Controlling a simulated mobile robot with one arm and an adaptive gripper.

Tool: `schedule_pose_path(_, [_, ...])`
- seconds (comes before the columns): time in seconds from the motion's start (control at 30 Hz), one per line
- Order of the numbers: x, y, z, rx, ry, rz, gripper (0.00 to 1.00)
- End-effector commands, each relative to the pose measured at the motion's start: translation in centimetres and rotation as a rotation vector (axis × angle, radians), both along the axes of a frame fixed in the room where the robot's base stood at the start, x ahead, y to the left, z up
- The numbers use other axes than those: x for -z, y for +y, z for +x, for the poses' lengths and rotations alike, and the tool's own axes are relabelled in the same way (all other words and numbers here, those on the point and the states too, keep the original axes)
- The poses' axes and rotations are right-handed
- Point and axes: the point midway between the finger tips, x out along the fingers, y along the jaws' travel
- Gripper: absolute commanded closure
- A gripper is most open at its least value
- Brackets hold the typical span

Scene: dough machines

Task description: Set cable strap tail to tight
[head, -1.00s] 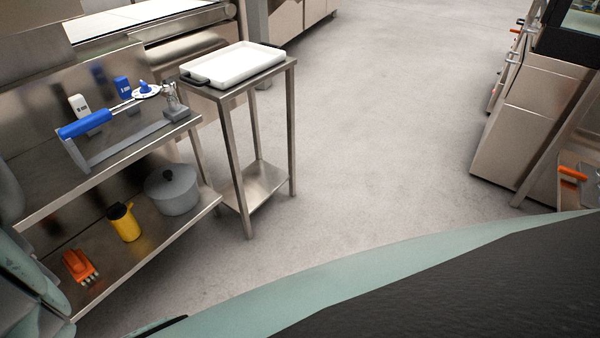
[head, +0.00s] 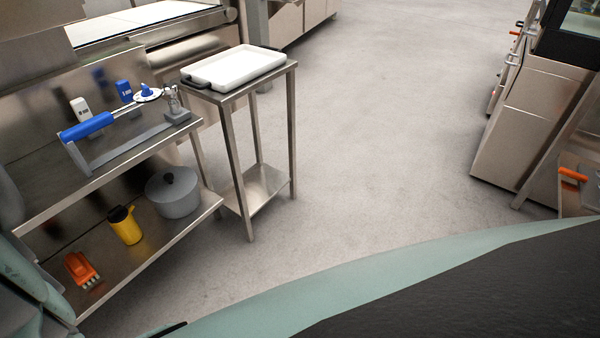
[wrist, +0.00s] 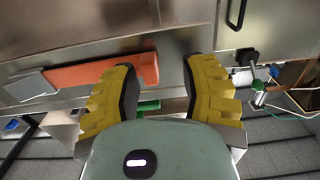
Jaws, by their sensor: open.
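My gripper (wrist: 161,72) shows in the wrist view as two yellow ribbed fingers, spread apart with nothing held between them. A thin green cable (wrist: 290,113) runs at the right of that view, beside a green-and-white fitting (wrist: 259,92), to the right of the fingers. I cannot pick out a strap tail for certain, nor tell whether it is tight or loose. A small green piece (wrist: 149,105) shows low between the fingers, partly hidden by my wrist housing. The head view does not show my gripper or the cable.
An orange-handled scraper (wrist: 100,72) lies on a metal surface ahead of the fingers. A black handle (wrist: 236,14) is above right. In the head view, a steel shelf (head: 60,195) and a stand with a white tray (head: 238,68) are left; the floor (head: 380,120) is clear.

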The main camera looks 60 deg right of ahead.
Motion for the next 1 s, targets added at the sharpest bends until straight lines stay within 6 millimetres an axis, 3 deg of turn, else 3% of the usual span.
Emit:
schedule_pose_path(0.37, [0.0, -0.2, -3.9, 0.01, 0.002, -0.002, 0.56])
schedule_pose_path(0.8, [0.1, 0.1, -10.1, 0.006, 0.004, -0.003, 0.56])
schedule_pose_path(1.0, [-0.1, 0.1, -10.9, 0.006, 0.0, -0.003, 0.56])
